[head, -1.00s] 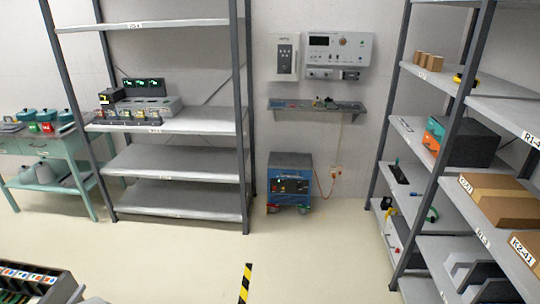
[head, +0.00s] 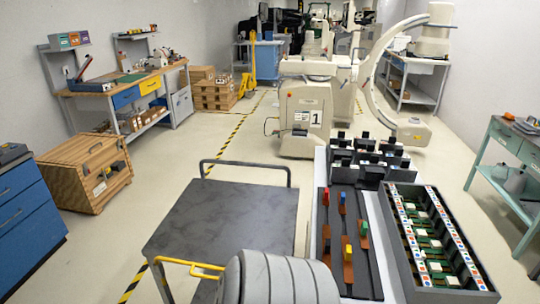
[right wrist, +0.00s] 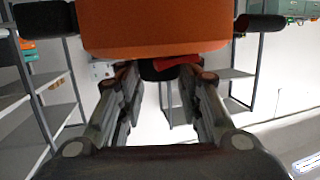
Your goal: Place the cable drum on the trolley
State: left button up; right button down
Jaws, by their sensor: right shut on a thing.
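The trolley (head: 225,215) stands ahead in the head view. It has a flat dark grey top, a black push handle at its far end and a yellow rail at its near end. The visible part of its top is bare. In the right wrist view my right gripper (right wrist: 160,72) is shut on an orange thing with black ends, seemingly the cable drum (right wrist: 150,27). Only part of it shows, and the fingertips' contact is partly hidden. The head view shows neither the drum nor either gripper.
Right of the trolley is a bench with black bins (head: 370,158) and a long tray (head: 440,240). A wooden crate (head: 85,175) and blue cabinet (head: 30,210) stand left. A grey ribbed shape, possibly mine, hides the trolley's near right corner. Floor left of the trolley is clear.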

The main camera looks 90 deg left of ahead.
aim_at(223, 214)
jog(key=k+j+u, duration=0.1)
jog(key=j+u, duration=0.15)
jog(key=u, duration=0.15)
jog(key=k+j+u, duration=0.1)
jog(key=j+u, duration=0.5)
jog(key=u, duration=0.15)
jog(key=j+u, duration=0.5)
jog(key=j, duration=0.6)
jog(key=i+j+u, duration=0.15)
jog(key=j, duration=0.55)
